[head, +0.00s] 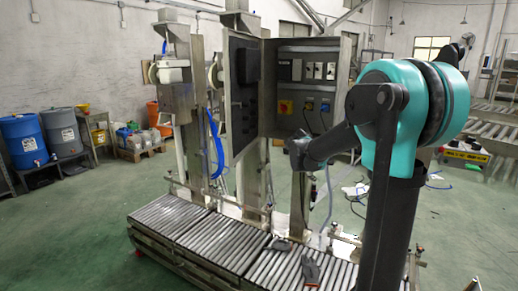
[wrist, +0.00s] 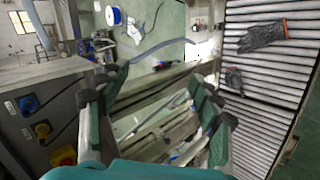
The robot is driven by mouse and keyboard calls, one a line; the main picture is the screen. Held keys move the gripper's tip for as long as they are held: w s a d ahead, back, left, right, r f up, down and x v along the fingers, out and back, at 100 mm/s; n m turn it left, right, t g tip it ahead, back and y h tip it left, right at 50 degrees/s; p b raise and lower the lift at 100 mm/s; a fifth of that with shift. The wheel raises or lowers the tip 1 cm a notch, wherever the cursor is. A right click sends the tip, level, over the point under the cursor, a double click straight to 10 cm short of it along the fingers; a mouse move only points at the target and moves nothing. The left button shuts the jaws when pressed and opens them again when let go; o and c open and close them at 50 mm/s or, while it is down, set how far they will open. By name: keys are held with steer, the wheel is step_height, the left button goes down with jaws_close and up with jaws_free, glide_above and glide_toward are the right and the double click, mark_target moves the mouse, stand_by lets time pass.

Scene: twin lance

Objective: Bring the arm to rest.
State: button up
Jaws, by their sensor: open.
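My teal and dark grey arm (head: 405,110) stands at the right of the head view. It is bent at the top, and its forearm reaches left and down in front of the open electrical cabinet (head: 305,50). My gripper (wrist: 155,85) is open in the wrist view, its two fingers wide apart with nothing between them. In the head view the end of the arm is small and dark, so the fingers are hard to make out. The cabinet face with coloured switches (wrist: 42,130) is at the left of the wrist view, close beside the left finger.
A roller conveyor (head: 190,232) runs below, with a grey glove (head: 312,268) and a small dark item (head: 283,245) on it. The glove also shows in the wrist view (wrist: 262,36). Steel posts and the open cabinet door (head: 243,95) stand behind the conveyor.

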steer(key=s+a+f+m+g+y, duration=0.1)
steer(key=s+a+f+m+y, duration=0.1)
steer(key=s+f, duration=0.4)
steer(key=s+a+f+m+g+y, duration=0.1)
steer(key=s+f, duration=0.5)
steer(key=s, duration=1.1)
steer(key=s+a+f+m+g+y, duration=0.1)
steer(key=s+f+m, duration=0.4)
steer(key=s, duration=0.6)
steer(key=shift+s+a+f+y, duration=0.4)
steer(key=shift+a+f+y, duration=0.45)
steer(key=shift+y, duration=0.25)
steer(key=shift+d, duration=0.1)
